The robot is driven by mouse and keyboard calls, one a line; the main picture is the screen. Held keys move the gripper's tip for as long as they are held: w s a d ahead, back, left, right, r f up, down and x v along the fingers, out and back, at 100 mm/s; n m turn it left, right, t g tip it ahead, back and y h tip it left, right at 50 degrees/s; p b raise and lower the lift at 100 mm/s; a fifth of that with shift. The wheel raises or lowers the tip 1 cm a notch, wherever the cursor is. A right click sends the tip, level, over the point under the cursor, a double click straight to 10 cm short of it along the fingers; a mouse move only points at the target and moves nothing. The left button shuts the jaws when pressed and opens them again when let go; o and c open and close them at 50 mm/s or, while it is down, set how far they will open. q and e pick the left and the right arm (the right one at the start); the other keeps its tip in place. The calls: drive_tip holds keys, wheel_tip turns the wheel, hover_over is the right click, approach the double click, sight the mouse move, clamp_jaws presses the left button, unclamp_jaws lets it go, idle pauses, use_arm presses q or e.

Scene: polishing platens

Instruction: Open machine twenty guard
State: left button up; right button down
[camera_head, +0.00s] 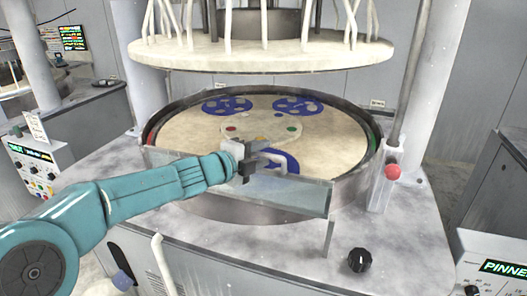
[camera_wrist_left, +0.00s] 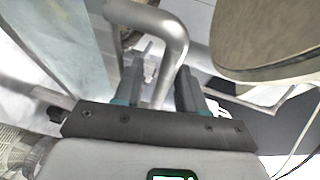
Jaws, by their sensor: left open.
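The guard (camera_head: 290,194) is a clear, bluish panel standing along the front rim of the round platen (camera_head: 190,130) in the head view. A grey bent-tube handle (camera_head: 281,154) is at its top, partly hidden by my gripper. My left gripper (camera_head: 252,165) is at this handle. In the left wrist view, the handle tube (camera_wrist_left: 172,55) curves down between the two open fingers of the gripper (camera_wrist_left: 158,88), with no clear grip on it. The clear panel (camera_wrist_left: 70,50) shows at the left of that view. My right gripper is in neither view.
A thick pale upper disc (camera_head: 260,54) with hoses hangs above the platen. A post with a red knob (camera_head: 393,172) stands right of the guard. A black knob (camera_head: 360,260) sits on the front deck. Control panels (camera_head: 35,165) stand at both sides.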

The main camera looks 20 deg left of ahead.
use_arm(q)
drive_tip(key=shift+w+d, duration=0.25)
drive_tip(key=shift+w, duration=0.2)
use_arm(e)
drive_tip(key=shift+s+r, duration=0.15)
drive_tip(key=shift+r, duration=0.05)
use_arm(q)
drive_tip(key=shift+w, duration=0.1)
